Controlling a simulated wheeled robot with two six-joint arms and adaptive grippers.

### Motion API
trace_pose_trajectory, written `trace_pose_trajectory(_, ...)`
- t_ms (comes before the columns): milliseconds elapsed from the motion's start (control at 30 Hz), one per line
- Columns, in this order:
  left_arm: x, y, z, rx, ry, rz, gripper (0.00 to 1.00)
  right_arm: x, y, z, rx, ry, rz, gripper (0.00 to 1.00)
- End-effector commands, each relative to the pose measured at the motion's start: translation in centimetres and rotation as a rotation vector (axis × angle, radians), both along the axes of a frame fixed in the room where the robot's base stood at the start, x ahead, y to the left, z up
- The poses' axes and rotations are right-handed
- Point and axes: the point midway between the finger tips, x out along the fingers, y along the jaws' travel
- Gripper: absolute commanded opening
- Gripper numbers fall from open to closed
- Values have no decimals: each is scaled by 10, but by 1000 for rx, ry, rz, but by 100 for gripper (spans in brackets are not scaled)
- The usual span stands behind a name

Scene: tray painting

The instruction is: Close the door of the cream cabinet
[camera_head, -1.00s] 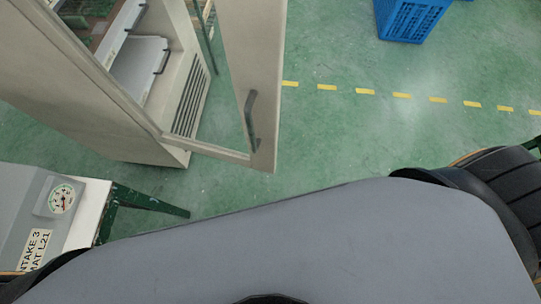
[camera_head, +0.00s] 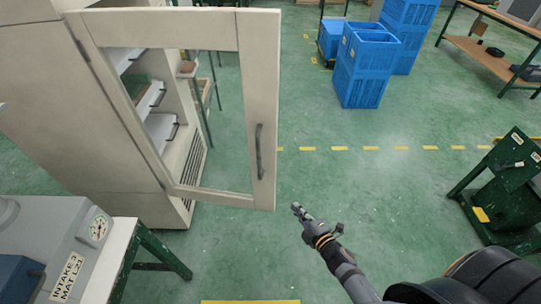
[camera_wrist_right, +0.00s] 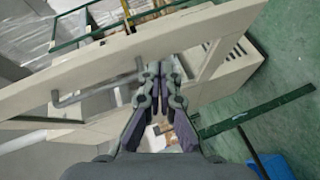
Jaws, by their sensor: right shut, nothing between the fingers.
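The cream cabinet (camera_head: 35,95) stands at the left in the head view. Its framed glass door (camera_head: 258,95) stands open, with shelves visible behind the pane. A dark vertical handle (camera_head: 259,152) is on the door's free edge. My right gripper (camera_head: 297,208) is shut and empty, just to the right of and below the door's lower free corner. In the right wrist view, the shut fingers (camera_wrist_right: 160,70) point toward the door frame (camera_wrist_right: 110,55), with the handle (camera_wrist_right: 95,88) to their left. I cannot tell whether the fingertips touch the door. My left gripper is not in view.
A grey unit with a gauge (camera_head: 98,228) sits on a table at the lower left. Blue crates (camera_head: 362,75) are stacked at the back. A dark green stand (camera_head: 510,190) is at the right. The floor (camera_head: 400,195) between door and stand is clear.

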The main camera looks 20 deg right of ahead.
Motion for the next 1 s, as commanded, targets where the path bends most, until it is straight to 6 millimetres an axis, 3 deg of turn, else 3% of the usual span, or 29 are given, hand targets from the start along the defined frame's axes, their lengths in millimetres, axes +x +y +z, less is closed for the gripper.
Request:
trace_pose_trajectory(33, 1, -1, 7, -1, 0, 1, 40, 5, 12, 44, -67, -91, 57, 0)
trace_pose_trajectory(100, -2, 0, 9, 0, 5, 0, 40, 8, 25, 85, -148, -192, 118, 0)
trace_pose_trajectory(233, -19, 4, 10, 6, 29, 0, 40, 8, 38, 122, -224, -284, 169, 0)
trace_pose_trajectory(333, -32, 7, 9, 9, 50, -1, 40, 8, 39, 126, -235, -297, 176, 0)
trace_pose_trajectory(467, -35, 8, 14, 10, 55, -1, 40, 16, 41, 128, -231, -296, 171, 0)
trace_pose_trajectory(700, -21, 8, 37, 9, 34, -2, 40, 59, 56, 131, -227, -296, 170, 0)
trace_pose_trajectory(933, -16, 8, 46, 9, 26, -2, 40, 105, 72, 127, -227, -295, 172, 0)
trace_pose_trajectory(1000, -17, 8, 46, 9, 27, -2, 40, 116, 66, 126, -231, -294, 173, 0)
